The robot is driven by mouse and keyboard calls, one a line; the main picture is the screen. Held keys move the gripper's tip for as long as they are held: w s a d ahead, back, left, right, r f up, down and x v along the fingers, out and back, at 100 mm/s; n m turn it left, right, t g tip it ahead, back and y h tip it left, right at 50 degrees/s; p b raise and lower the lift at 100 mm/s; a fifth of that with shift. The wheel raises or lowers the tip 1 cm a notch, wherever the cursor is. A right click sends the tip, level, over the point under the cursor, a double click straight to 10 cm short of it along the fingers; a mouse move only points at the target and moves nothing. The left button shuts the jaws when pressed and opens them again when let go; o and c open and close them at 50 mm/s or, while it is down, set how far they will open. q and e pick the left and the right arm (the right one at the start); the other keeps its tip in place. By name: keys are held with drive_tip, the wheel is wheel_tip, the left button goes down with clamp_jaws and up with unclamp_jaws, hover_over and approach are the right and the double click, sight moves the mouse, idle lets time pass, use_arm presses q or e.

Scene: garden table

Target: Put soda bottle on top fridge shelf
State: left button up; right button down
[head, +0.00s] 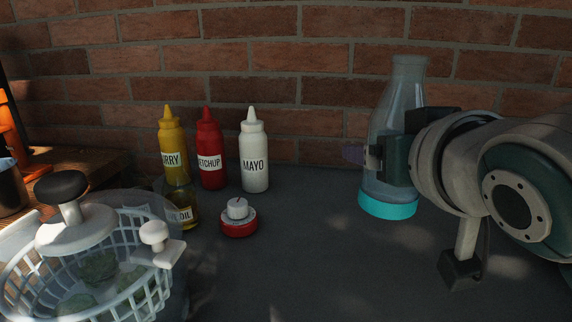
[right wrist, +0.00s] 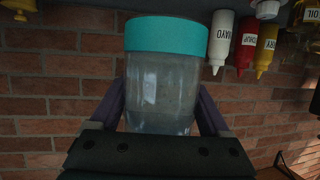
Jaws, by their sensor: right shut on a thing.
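The soda bottle (head: 398,100) is clear with a teal band at its base and stands upright at the right of the head view. My right gripper (head: 376,155) is shut around the bottle's body from the right. In the right wrist view the bottle (right wrist: 162,85) appears upside down, teal base up, between the two purple fingers of my right gripper (right wrist: 162,110). I cannot tell whether its base touches the dark tabletop (head: 300,240). No fridge or shelf shows in either view. My left gripper is not in view.
Curry (head: 172,138), ketchup (head: 210,150) and mayo (head: 254,160) bottles stand against the brick wall (head: 300,55). The middle of the tabletop is clear.

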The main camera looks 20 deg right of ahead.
sight(394, 87)
drive_tip(key=shift+r+p, duration=1.05)
drive_tip(key=shift+r, duration=2.75)
